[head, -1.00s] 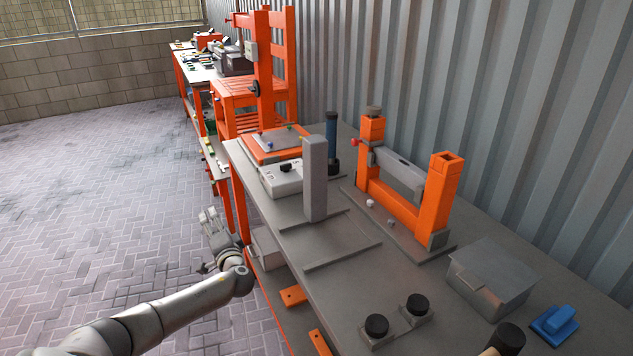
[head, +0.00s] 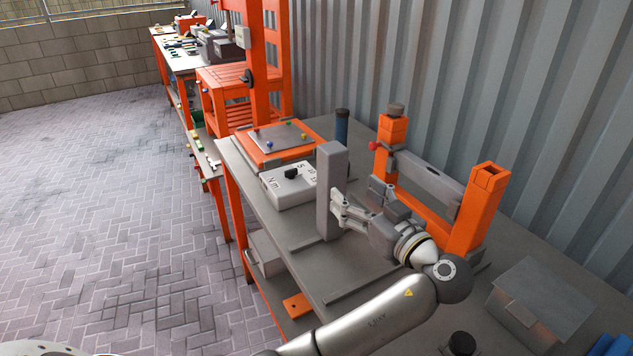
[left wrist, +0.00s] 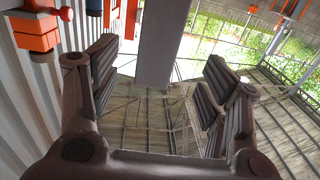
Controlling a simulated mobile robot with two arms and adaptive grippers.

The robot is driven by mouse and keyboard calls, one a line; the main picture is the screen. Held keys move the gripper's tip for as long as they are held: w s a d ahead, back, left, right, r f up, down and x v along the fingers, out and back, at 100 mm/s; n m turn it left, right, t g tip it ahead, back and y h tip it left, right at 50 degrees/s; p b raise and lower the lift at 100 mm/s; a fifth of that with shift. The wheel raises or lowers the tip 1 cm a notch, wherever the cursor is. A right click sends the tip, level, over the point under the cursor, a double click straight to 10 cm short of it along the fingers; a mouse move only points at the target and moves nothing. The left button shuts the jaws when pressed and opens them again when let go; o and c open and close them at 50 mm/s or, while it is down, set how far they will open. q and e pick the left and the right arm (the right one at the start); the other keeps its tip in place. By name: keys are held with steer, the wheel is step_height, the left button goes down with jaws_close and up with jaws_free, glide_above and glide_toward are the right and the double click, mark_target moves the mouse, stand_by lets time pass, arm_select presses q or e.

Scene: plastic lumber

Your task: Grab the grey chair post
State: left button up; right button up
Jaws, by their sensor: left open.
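The grey chair post (head: 328,178) stands upright on the grey workbench in the head view. In the left wrist view the post (left wrist: 163,42) comes down from the top, between the two dark fingers. My left gripper (head: 343,209) is open at the lower part of the post, reaching in from its right side. The fingers (left wrist: 160,78) show a gap on both sides of the post in the left wrist view. I cannot tell how far the post sits between them. My right gripper is not in view.
An orange frame with a grey crossbar (head: 425,172) stands close behind my left gripper. A white box with a black knob (head: 289,184) lies left of the post. A grey metal box (head: 540,308) is at the right. A dark blue cylinder (head: 342,128) stands behind the post.

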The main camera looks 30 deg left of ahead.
mark_target(338, 177)
arm_select(q)
steer(key=x, duration=0.1)
steer(key=p+x, duration=0.1)
steer(key=x, duration=0.2)
steer(key=shift+w+d+r, duration=0.1)
steer(key=shift+w+r, duration=0.05)
steer(key=shift+r, duration=0.15)
steer(key=shift+w+a+f, duration=0.1)
steer(key=shift+w+a, duration=0.05)
steer(key=shift+a, duration=0.15)
steer(key=p+x, duration=0.2)
steer(key=x, duration=0.3)
steer(key=shift+a+p, duration=0.1)
steer(key=shift+p, duration=0.25)
steer(key=shift+a+f, duration=0.1)
steer(key=shift+a, duration=0.05)
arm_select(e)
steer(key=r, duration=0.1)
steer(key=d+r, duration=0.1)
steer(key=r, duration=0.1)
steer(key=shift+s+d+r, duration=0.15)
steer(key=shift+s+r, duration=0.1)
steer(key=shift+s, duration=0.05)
